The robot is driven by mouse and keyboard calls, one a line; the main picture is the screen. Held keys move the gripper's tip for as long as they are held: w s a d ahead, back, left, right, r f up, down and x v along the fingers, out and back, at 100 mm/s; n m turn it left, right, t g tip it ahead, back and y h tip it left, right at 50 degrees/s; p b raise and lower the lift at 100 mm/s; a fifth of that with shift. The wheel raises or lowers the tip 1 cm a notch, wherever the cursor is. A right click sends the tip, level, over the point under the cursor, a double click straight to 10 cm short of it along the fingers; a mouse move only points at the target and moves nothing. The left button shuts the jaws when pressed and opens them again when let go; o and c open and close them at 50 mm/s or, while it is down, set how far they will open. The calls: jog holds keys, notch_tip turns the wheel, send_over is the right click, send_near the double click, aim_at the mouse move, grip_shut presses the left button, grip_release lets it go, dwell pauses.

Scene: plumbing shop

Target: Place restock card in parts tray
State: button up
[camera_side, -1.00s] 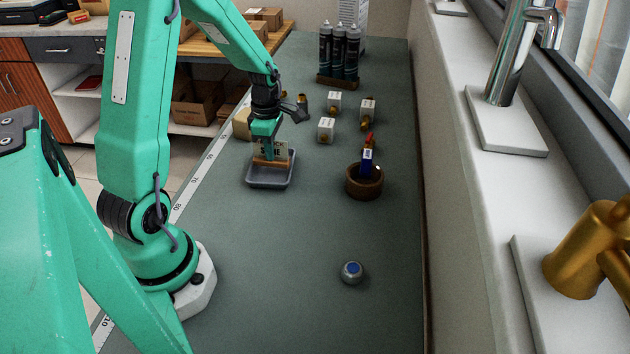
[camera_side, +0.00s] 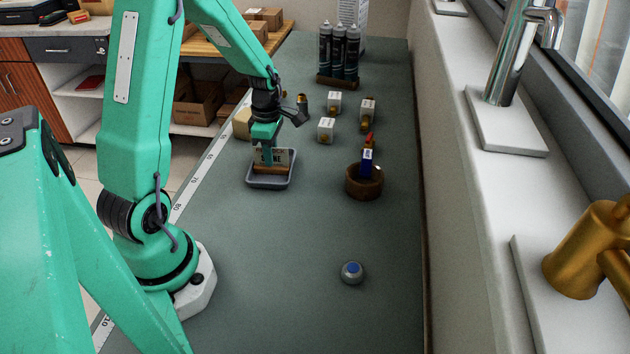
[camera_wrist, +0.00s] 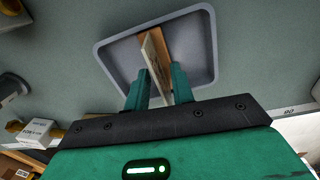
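The restock card (camera_side: 284,157) is a pale printed card upright in a brown wooden base, standing inside the grey parts tray (camera_side: 270,185). In the wrist view the card (camera_wrist: 152,58) and its base rise between my two fingers, inside the rim of the tray (camera_wrist: 213,45). My gripper (camera_side: 265,152) is right over the tray, its fingertips low around the card. In the wrist view my gripper (camera_wrist: 160,80) has its fingers apart, with narrow gaps beside the card. The card's lower part is partly hidden by the fingers.
A round brown bowl (camera_side: 364,190) holding a blue and red item stands right of the tray. Several white-labelled fittings (camera_side: 326,130) and dark bottles (camera_side: 338,55) are behind. A small silver-and-blue knob (camera_side: 352,272) lies in front.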

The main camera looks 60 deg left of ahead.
jog(key=shift+r, duration=0.1)
notch_tip(320, 180, up, 13)
dwell(0.7)
dwell(0.5)
jog(key=s+d+r+m+t, duration=0.2)
jog(key=s+d+r+m, duration=0.2)
jog(key=d+m, duration=0.5)
jog(key=s+d+r+m+t, duration=0.3)
jog(key=s+d+m, duration=0.3)
jog(key=m, duration=1.2)
jog(key=d+r, duration=0.1)
jog(key=d, duration=0.3)
jog(key=shift+s+t, duration=0.3)
jog(key=shift+s, duration=0.1)
